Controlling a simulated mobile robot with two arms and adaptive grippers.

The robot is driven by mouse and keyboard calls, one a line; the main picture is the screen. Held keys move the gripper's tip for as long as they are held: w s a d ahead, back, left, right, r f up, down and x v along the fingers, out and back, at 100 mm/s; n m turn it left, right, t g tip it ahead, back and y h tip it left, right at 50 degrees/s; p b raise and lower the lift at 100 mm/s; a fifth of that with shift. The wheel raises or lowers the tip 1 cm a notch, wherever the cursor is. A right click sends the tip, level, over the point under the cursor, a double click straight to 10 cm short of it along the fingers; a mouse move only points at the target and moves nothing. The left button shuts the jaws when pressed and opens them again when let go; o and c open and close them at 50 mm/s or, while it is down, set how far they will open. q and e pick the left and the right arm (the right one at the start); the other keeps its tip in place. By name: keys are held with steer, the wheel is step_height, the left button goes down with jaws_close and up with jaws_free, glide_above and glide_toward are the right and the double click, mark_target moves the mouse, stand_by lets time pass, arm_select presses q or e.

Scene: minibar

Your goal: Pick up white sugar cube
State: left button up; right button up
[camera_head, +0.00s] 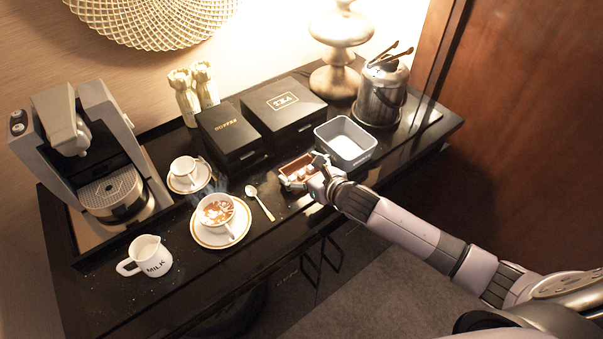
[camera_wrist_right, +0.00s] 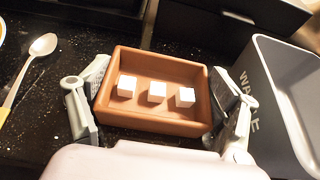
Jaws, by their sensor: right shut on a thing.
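Three white sugar cubes (camera_wrist_right: 156,92) sit in a row inside a small brown open box (camera_wrist_right: 160,118) in the right wrist view. In the head view the brown box (camera_head: 297,166) lies on the dark counter, with the white cubes small inside it. My right gripper (camera_wrist_right: 162,80) has one finger on each side of the box and is shut on the box's outer walls. No cube is between the fingers. In the head view my right gripper (camera_head: 312,177) reaches in from the right and hides part of the box. My left gripper is not in view.
A grey bin (camera_head: 345,156) stands close beside the box, near my right finger. A spoon (camera_head: 260,203) and a coffee cup (camera_head: 217,211) are to the left. Black tea and coffee boxes (camera_head: 284,110) stand behind. The counter's front edge is close.

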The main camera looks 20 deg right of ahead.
step_height(320, 180, up, 20)
steer(key=d+b, duration=0.1)
steer(key=b, duration=1)
step_height(320, 180, down, 20)
steer(key=shift+w+r+b, duration=0.1)
steer(key=shift+w+b, duration=0.05)
steer(key=shift+b, duration=0.2)
steer(key=shift+f, duration=0.2)
steer(key=o, duration=1.1)
steer(key=shift+r, duration=0.1)
